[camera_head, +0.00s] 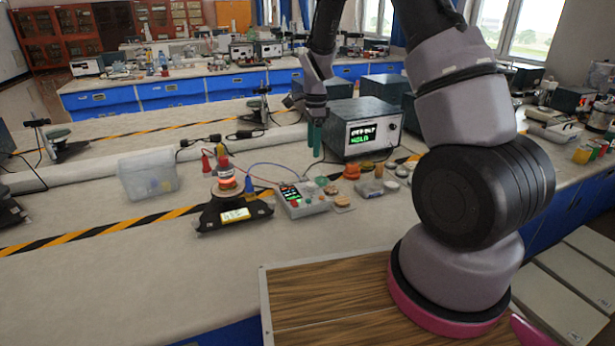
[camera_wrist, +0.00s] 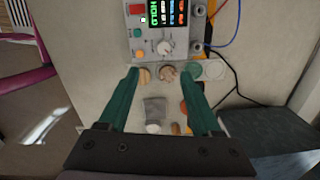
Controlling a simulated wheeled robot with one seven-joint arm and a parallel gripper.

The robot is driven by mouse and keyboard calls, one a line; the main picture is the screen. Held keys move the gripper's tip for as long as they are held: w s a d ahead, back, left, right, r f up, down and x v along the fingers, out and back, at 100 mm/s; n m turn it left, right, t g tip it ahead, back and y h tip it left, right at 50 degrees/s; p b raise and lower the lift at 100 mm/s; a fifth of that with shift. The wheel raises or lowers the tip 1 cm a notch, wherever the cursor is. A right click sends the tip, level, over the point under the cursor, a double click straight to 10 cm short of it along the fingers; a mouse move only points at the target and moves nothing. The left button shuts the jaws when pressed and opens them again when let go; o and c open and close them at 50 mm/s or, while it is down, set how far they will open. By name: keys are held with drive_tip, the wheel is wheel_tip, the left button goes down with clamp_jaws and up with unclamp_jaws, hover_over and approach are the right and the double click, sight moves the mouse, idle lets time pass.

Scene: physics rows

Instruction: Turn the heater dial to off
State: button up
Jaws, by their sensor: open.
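A small grey control box (camera_head: 306,203) with a lit multicoloured display lies on the bench. In the wrist view, the control box (camera_wrist: 139,52) is at the top, with a pale round dial (camera_wrist: 165,47) below its display. I cannot tell from its label whether this is the heater dial; the dial's mark is too small to read. My gripper (camera_head: 316,141) hangs above the bench, behind and slightly right of the control box. Its green fingers (camera_wrist: 160,74) are open and apart, with nothing held between them. The dial appears beyond the fingertips, untouched.
A larger instrument (camera_head: 363,135) with a green display stands close to the right of my gripper. Small round items (camera_head: 352,171) lie near the control box. A black stand (camera_head: 234,216) and a clear bin (camera_head: 147,176) are left. The front bench is clear.

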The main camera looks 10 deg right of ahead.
sight(311, 184)
drive_tip(key=shift+m, duration=0.3)
drive_tip(key=f, duration=0.4)
drive_tip(key=w+f, duration=0.1)
drive_tip(key=f, duration=0.9)
drive_tip(key=shift+w+a, duration=0.2)
drive_tip(key=shift+a, duration=0.05)
clamp_jaws()
